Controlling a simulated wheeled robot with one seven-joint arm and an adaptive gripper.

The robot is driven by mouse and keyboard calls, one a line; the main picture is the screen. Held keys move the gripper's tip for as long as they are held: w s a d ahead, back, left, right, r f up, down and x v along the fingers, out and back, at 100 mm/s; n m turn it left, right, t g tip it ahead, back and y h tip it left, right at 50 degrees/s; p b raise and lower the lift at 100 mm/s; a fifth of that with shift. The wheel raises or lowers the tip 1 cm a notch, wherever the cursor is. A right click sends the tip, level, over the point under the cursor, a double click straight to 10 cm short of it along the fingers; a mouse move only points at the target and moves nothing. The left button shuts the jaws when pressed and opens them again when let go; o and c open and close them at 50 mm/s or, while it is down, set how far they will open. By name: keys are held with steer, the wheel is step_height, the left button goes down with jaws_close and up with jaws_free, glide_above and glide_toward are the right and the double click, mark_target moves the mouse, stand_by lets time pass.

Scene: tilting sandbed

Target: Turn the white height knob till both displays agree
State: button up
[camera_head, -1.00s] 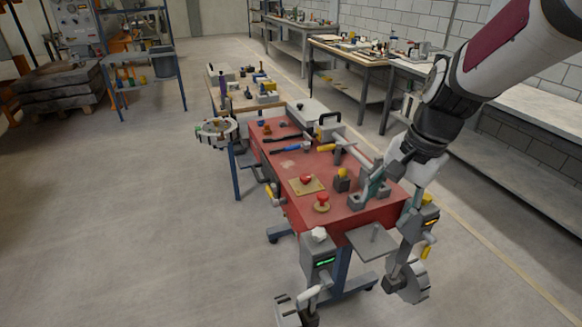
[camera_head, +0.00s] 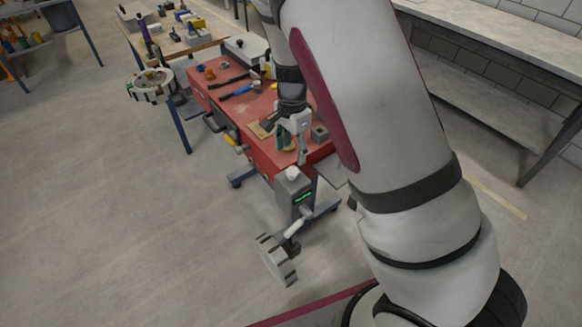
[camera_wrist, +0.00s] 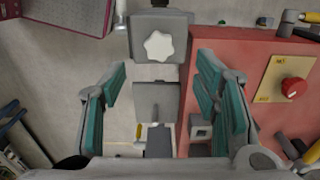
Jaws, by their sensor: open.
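The white lobed height knob (camera_head: 292,172) sits on top of a grey box with a lit green display (camera_head: 303,197), at the near end of the red bench; the digits are too small to read. In the wrist view the knob (camera_wrist: 158,46) is ahead of the fingertips, between their lines and slightly left of centre. My gripper (camera_wrist: 162,78) is open and empty, its teal-padded fingers apart. In the head view my gripper (camera_head: 291,142) is above and behind the knob, not visibly touching it. The second display is hidden, apparently behind my arm.
The red bench top (camera_head: 222,98) holds tools; a red button (camera_wrist: 294,87) on a yellow plate lies right of my gripper in the wrist view. A grey flanged part (camera_head: 276,260) hangs low before the box.

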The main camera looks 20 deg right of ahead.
mark_target(293, 171)
step_height(293, 171, down, 8)
steer(key=shift+f+p, duration=0.1)
steer(key=shift+p, duration=0.25)
steer(key=c, duration=1.1)
